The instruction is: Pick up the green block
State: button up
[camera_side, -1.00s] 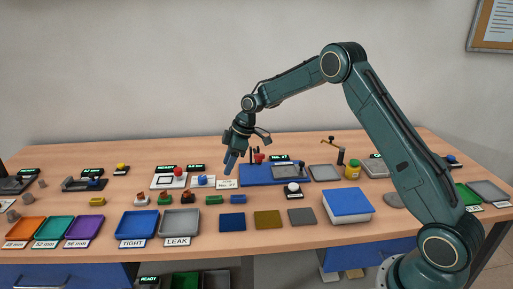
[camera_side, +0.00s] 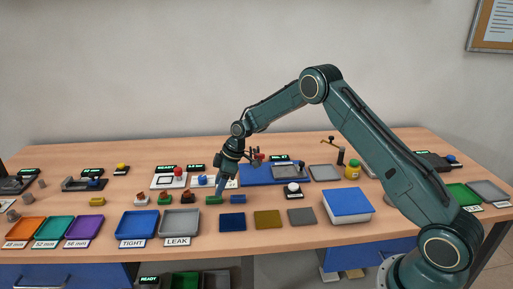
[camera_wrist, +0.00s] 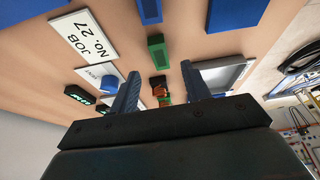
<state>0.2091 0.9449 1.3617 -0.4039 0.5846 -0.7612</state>
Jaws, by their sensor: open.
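The green block (camera_side: 213,200) lies on the table, left of a small blue block (camera_side: 238,198). In the wrist view the green block (camera_wrist: 157,52) shows just beyond the fingertips, roughly centred between them, with the blue block (camera_wrist: 149,12) further up. My gripper (camera_side: 220,191) points down just above the green block in the side view. It also shows in the wrist view (camera_wrist: 158,74) with its two blue fingers apart and nothing held between them. Whether the fingertips reach down beside the block cannot be told.
Small brown-topped pieces (camera_side: 189,198) stand left of the green block. A grey LEAK tray (camera_side: 180,221) is in front, with a blue pad (camera_side: 232,222) to its right. A blue-topped box (camera_side: 347,202) stands to the right.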

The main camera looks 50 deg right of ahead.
aim_at(214, 197)
jog(key=shift+x, duration=2.55)
grip_shut()
